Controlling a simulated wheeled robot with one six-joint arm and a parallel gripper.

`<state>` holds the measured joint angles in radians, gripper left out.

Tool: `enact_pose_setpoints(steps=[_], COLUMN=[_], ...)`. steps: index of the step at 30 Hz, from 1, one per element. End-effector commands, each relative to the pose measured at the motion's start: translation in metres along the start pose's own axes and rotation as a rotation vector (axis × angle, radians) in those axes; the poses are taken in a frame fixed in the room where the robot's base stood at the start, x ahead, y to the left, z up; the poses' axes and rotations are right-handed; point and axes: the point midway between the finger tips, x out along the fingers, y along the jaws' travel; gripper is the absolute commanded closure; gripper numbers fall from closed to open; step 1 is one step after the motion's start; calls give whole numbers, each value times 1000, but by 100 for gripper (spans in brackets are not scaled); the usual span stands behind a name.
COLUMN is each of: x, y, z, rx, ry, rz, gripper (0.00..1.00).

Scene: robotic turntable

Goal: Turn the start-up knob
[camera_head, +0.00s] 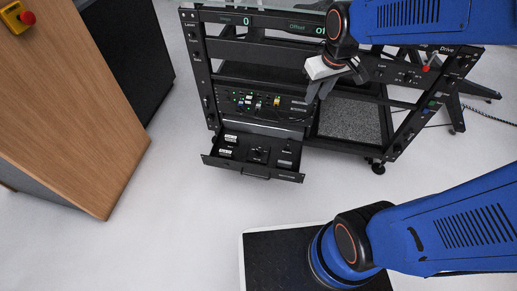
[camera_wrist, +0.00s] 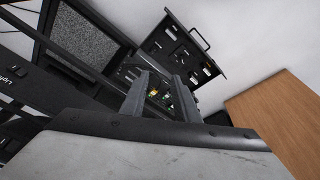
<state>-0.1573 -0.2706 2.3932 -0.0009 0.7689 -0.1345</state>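A black rack (camera_head: 204,70) stands in the upper middle of the head view. Low on it, a drawer (camera_head: 255,157) is pulled out, with labelled dark controls and a front handle; the drawer also shows in the wrist view (camera_wrist: 182,48). Above the drawer is a panel (camera_head: 262,103) with small coloured parts, partly behind my fingers in the wrist view. I cannot tell which control is the start-up knob. My gripper (camera_head: 317,97) is in front of the rack, up and to the right of the drawer. Its fingers (camera_wrist: 161,80) are apart, with nothing seen between them.
A wooden cabinet or desk (camera_head: 70,100) stands at the left, with a red button on a yellow box (camera_head: 24,17) on it. A grey mesh panel (camera_head: 350,118) is right of the drawer. The pale floor (camera_head: 170,210) in front of the drawer is clear.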

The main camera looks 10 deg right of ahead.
Motion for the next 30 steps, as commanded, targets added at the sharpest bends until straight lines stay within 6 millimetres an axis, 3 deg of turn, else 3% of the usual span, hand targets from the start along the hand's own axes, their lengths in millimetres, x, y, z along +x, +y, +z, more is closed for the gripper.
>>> enact_pose_setpoints(steps=[6,15,21,30], x=[48,122,178,266], y=[-15,-42,-64,-100], z=[-37,-76,-95,-107], rx=[-82,-192,-266,-374], ry=[-49,-109,-148,-207], rz=[-18,-41,-55,-77], gripper=[72,72,72,72])
